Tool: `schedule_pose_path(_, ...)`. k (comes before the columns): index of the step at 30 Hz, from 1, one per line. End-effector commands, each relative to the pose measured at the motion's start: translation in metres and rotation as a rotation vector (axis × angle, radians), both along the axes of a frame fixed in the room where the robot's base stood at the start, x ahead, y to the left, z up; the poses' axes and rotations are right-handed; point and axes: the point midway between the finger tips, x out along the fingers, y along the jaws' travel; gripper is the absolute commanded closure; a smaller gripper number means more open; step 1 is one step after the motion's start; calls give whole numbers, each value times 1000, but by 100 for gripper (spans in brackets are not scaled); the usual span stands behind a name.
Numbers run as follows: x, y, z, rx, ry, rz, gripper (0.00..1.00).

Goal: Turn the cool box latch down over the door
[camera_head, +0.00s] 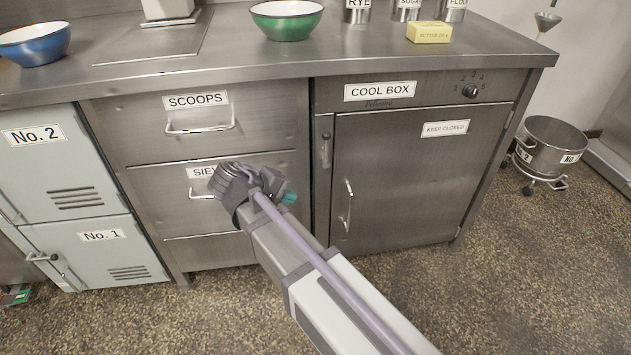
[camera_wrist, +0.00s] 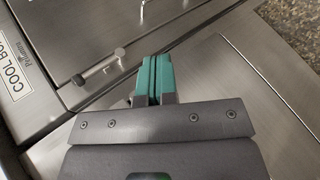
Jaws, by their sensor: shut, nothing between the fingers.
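The cool box (camera_head: 410,190) is a steel cabinet under the counter, and its door (camera_head: 400,160) looks closed. The latch (camera_head: 325,150) is a small metal bar at the upper left edge of the door. It stands upright, in line with the door's side edge, and does not visibly cross onto the door. The latch also shows in the wrist view (camera_wrist: 99,67), left of my fingers and apart from them. My gripper (camera_head: 290,198) is in front of the drawers, lower and left of the latch. Its teal fingers (camera_wrist: 155,78) are together and empty.
The door handle (camera_head: 347,205) sticks out below the latch. Drawers with protruding handles (camera_head: 200,125) are on the left. The counter edge (camera_head: 380,62) overhangs above, with bowls, canisters and a butter block (camera_head: 428,32) on top. The floor in front of the cool box is clear.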

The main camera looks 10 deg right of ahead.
Motion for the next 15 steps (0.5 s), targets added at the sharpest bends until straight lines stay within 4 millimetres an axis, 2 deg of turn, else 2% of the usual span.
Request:
schedule_pose_path(1,16,14,-35,-96,-45,28,100)
schedule_pose_path(2,23,21,-35,-167,-80,41,100)
schedule_pose_path(3,33,30,-31,-268,-131,54,100)
schedule_pose_path(5,44,38,-9,-405,-203,61,100)
schedule_pose_path(7,52,38,25,-531,-268,53,100)
schedule_pose_path(9,54,37,45,-618,-312,42,100)
schedule_pose_path(12,52,36,57,-680,-342,34,100)
schedule_pose_path(15,51,35,59,-693,-345,32,100)
